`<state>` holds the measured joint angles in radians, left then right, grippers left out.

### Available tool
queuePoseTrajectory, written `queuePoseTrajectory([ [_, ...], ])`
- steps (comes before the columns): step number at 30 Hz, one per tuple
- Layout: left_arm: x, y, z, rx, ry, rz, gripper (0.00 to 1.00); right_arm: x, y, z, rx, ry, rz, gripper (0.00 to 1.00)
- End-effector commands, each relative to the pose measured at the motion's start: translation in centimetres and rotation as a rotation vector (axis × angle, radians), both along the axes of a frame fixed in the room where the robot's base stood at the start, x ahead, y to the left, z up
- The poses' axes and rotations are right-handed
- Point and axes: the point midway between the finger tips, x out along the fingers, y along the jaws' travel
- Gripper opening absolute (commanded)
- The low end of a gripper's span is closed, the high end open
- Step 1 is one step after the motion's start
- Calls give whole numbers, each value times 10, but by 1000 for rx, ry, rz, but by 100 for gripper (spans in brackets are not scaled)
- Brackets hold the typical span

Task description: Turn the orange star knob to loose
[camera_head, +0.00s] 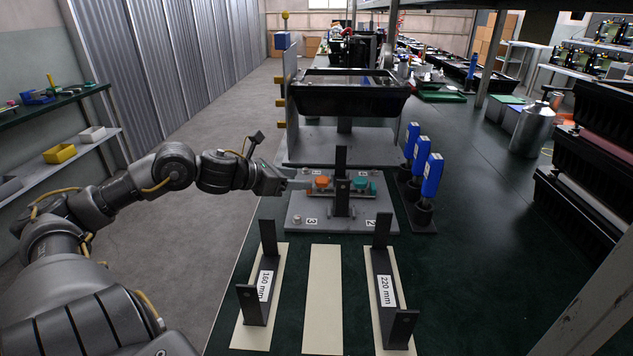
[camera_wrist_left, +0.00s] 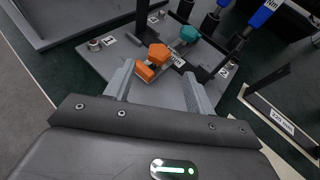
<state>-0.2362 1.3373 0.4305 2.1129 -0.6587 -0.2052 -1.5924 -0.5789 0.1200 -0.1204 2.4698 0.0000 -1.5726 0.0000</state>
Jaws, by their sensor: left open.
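The orange star knob (camera_head: 321,181) sits on the left part of a grey fixture plate (camera_head: 300,222) on the bench. In the left wrist view the orange knob (camera_wrist_left: 158,53) lies ahead of my left gripper, with an orange block (camera_wrist_left: 145,71) beside it. A teal knob (camera_head: 360,184) sits to its right on the same plate. My left gripper (camera_head: 302,182) reaches in from the left, just beside the orange knob. In the wrist view its two fingers (camera_wrist_left: 157,84) are spread apart with nothing between them. I cannot tell whether either finger touches the orange parts. My right gripper is not in view.
A black upright bracket (camera_head: 341,185) stands between the knobs. Blue-handled tools (camera_head: 431,178) stand to the right. A black bin (camera_head: 350,98) is behind. Brackets marked 160 mm (camera_head: 262,290) and 220 mm (camera_head: 386,295) stand on pale strips in front. The bench at right front is clear.

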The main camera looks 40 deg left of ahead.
Motion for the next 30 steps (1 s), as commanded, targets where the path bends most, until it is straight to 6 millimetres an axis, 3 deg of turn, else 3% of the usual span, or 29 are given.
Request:
queuePoseTrajectory([
  [7,18,-3,-6,2,-5,7,55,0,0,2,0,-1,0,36],
  [24,58,-15,-24,-2,-4,8,55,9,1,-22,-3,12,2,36],
  [30,63,-18,-27,0,-1,4,55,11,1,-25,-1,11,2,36],
])
